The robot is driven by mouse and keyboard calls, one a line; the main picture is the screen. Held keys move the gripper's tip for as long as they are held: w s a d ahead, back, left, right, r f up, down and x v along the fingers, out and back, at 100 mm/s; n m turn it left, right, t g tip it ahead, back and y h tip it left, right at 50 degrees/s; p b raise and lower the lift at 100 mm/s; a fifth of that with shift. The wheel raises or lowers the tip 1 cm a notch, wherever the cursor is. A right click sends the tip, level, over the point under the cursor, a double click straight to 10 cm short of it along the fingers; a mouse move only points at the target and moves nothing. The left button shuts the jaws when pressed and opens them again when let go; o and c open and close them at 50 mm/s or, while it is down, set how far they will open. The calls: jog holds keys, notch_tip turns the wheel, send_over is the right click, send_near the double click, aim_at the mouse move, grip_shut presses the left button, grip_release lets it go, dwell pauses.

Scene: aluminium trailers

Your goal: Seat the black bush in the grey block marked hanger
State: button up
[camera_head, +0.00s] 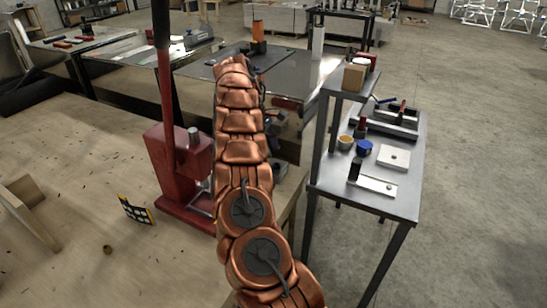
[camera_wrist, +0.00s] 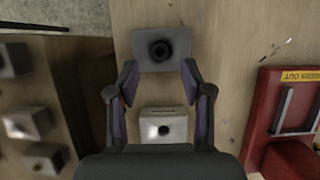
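In the wrist view my gripper (camera_wrist: 158,70) is open, with its two fingers spread apart and nothing between the tips. A round black part with a dark centre, which looks like the black bush (camera_wrist: 160,50), sits on a grey plate or block (camera_wrist: 142,62) just beyond the fingertips. A lighter grey block (camera_wrist: 176,138) with a dark round hole lies lower in the picture, between the fingers' bases. It bears small lettering that I cannot read. In the head view my arm hides the gripper and these parts.
Several grey blocks with holes (camera_wrist: 14,60) stand at the left of the wrist view. A red press (camera_head: 178,165) with a tall lever stands beside my arm. A metal side table (camera_head: 400,205) holds various parts.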

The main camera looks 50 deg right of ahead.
jog(key=shift+w+a+r, duration=0.1)
jog(key=shift+w+r, duration=0.15)
jog(key=shift+r, duration=0.3)
jog(key=p+v, duration=0.5)
jog(key=shift+s, duration=0.1)
dwell(0.6)
